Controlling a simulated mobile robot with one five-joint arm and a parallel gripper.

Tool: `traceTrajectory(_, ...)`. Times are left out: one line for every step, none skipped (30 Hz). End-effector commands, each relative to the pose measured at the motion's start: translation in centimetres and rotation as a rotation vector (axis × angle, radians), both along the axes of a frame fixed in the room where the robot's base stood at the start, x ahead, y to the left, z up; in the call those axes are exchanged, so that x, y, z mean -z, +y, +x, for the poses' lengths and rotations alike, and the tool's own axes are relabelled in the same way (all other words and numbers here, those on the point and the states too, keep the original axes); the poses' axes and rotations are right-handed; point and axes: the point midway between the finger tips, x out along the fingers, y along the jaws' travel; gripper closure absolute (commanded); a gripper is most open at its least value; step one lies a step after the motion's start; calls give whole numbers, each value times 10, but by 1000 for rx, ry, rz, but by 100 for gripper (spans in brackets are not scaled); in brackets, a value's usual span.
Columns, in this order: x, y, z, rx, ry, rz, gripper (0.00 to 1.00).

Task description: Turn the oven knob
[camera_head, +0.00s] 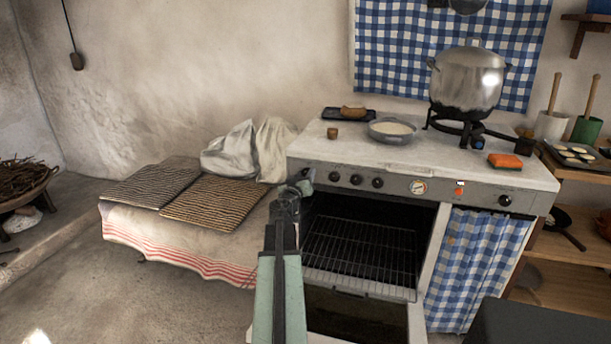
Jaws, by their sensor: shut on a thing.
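The stove (470,186) stands against the wall, with a row of black knobs on its front panel. A black oven knob (333,177) and its two neighbours show clear of my arm, left of a round dial (418,187). My gripper (304,181) is at the left end of this row, shut on what looks like the leftmost knob. The jaws hide most of that knob, so its angle cannot be told. Below the panel the oven is open, with a wire rack (360,250) inside.
A large pot (468,78) stands on a burner on the stovetop, near a shallow bowl (392,130) and an orange sponge (505,161). Left of the stove, a cloth-covered bench (200,243) holds woven mats (215,198) and a white cloth sack (250,150). Floor shows at the lower left.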

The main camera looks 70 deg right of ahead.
Motion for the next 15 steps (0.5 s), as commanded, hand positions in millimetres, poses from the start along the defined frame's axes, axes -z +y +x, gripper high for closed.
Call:
traceTrajectory(1,1,1,-1,33,-1,100)
traceTrajectory(1,1,1,-1,57,-3,100)
traceTrajectory(1,1,1,-1,92,-5,100)
traceTrajectory(1,1,1,-1,119,-6,100)
traceTrajectory(1,2,1,-1,146,-8,100)
traceTrajectory(1,2,1,-1,184,-10,100)
traceTrajectory(1,2,1,-1,213,-11,100)
traceTrajectory(1,2,1,-1,241,-13,100)
traceTrajectory(1,2,1,-1,280,-15,100)
traceTrajectory(1,2,1,-1,309,-17,100)
traceTrajectory(1,2,1,-1,337,-18,100)
traceTrajectory(1,2,1,-1,374,-20,100)
traceTrajectory(1,2,1,-1,403,-22,100)
traceTrajectory(1,2,2,-1,431,-24,100)
traceTrajectory(1,2,2,-2,469,-25,100)
